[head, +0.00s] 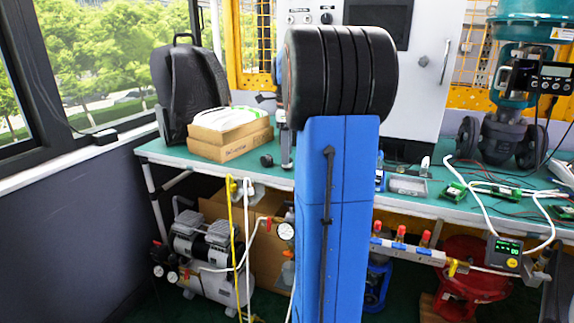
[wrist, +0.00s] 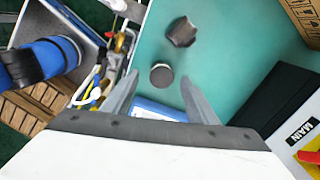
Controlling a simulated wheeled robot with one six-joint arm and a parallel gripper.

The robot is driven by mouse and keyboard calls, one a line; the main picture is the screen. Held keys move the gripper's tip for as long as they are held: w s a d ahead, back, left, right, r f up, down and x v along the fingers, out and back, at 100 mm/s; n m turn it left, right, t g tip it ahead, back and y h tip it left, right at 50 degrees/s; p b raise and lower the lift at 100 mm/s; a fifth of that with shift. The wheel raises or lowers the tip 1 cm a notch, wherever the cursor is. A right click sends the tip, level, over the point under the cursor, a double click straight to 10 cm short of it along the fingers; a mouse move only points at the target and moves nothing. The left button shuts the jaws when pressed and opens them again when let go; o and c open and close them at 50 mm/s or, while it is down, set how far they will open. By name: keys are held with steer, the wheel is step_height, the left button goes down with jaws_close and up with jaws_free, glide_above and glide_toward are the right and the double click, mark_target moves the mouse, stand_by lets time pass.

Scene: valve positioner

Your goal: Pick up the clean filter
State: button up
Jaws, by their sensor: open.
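In the wrist view, my gripper (wrist: 160,77) is open above the green bench top, its two grey fingers apart. A small round object (wrist: 161,76) with a grey top and dark rim shows between the fingertips; it may be the filter, but I cannot tell whether it is clean. A dark lobed knob-like piece (wrist: 182,32) lies just beyond it. Nothing is held, and the height above the round object is unclear. In the head view, my blue arm hides the gripper and part of the bench.
A blue-and-white item (wrist: 158,111) lies between the finger bases. A black flat item (wrist: 268,98) and a white panel marked MAIN (wrist: 292,120) are at the right. Cardboard boxes (head: 230,147) and a black backpack (head: 190,82) stand on the bench's left end. Bench top between is clear.

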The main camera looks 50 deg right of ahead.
steer(key=shift+w+d+f, duration=0.1)
steer(key=shift+d+f, duration=0.05)
steer(key=shift+f, duration=1.65)
steer(key=c, duration=1.2)
steer(key=shift+o, duration=0.2)
